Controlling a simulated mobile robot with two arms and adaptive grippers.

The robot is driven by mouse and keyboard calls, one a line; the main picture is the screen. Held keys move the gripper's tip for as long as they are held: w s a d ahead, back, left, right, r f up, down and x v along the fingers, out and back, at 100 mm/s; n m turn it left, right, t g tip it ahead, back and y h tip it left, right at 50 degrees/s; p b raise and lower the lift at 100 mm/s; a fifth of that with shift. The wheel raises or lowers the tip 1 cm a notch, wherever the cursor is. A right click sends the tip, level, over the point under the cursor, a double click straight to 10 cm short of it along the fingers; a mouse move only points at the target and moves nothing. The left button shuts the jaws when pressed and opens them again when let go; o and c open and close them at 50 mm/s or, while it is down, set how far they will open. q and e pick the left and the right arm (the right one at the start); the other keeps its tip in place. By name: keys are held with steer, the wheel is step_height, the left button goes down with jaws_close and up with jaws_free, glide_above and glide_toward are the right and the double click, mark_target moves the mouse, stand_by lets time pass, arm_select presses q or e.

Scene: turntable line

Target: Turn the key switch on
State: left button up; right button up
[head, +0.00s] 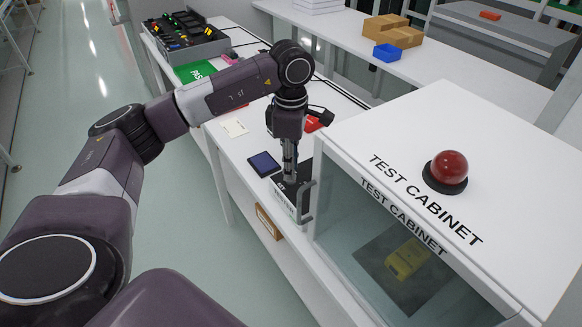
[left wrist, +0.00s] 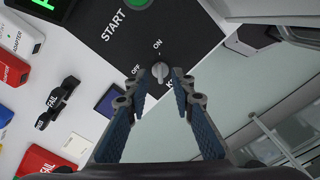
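The key switch (left wrist: 160,71) is a small light-grey knob on a black panel (left wrist: 188,32). OFF is printed to its left and ON above it in the left wrist view. Which mark the knob points to, I cannot tell surely. My left gripper (left wrist: 160,76) is open, its blue-padded fingers on either side of the knob with visible gaps, so it grips nothing. In the head view my left gripper (head: 290,163) points down over the small control box (head: 285,208) beside the test cabinet; the arm and fingers hide the switch there. My right gripper is not in view.
A green START button (left wrist: 138,3) sits on the same panel. The glass-fronted test cabinet (head: 479,165) with a red dome (head: 449,168) stands close on the right. A dark blue pad (head: 264,163) lies left of the control box. Red and black items lie nearby.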

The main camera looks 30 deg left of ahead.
arm_select(q)
step_height(320, 180, up, 11)
stand_by(0.3)
stand_by(0.5)
